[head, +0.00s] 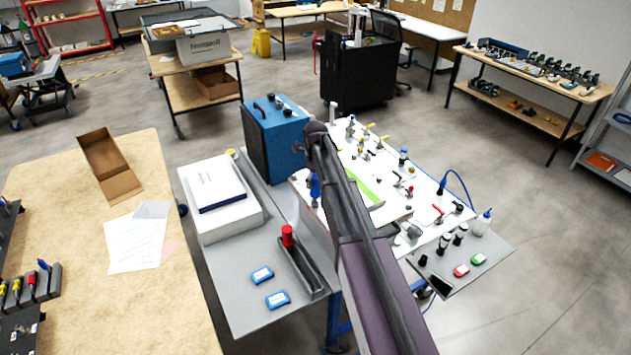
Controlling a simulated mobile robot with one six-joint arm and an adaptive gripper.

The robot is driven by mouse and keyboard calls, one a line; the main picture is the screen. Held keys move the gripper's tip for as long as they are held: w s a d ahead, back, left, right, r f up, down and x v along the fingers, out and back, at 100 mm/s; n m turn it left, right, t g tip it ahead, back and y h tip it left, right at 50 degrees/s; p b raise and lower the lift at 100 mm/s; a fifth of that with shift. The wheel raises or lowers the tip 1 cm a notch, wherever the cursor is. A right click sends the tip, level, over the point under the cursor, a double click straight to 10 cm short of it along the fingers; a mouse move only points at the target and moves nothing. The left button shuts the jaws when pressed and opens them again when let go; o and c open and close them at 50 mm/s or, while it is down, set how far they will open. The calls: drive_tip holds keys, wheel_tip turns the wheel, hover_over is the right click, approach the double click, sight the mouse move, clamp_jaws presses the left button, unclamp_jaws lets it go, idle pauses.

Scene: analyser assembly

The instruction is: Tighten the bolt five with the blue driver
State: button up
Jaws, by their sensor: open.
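My arm reaches up the middle from the bottom edge to a dark joint beside the white assembly board (425,213). My gripper cannot be made out; the arm may hide it. A small upright blue object (315,187) stands just left of the arm at the board's edge; whether it is a driver is unclear. A blue-handled tool (43,265) stands in the tool rack (32,292) at the far left, beside yellow and red handles. The board carries several small fittings, clamps and knobs. Bolt five cannot be told apart at this size, and my arm covers part of the board.
A blue box (273,138) stands behind the board's left end. A white case (221,207), a grey trough (302,268) with a red-topped item (287,236), and two blue-white boxes occupy the grey cart. The wooden table (160,315) is left; open floor (520,190) lies right.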

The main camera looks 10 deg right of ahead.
drive_tip(key=n, duration=0.4)
drive_tip(key=shift+n, duration=0.3)
drive_tip(key=n, duration=1.5)
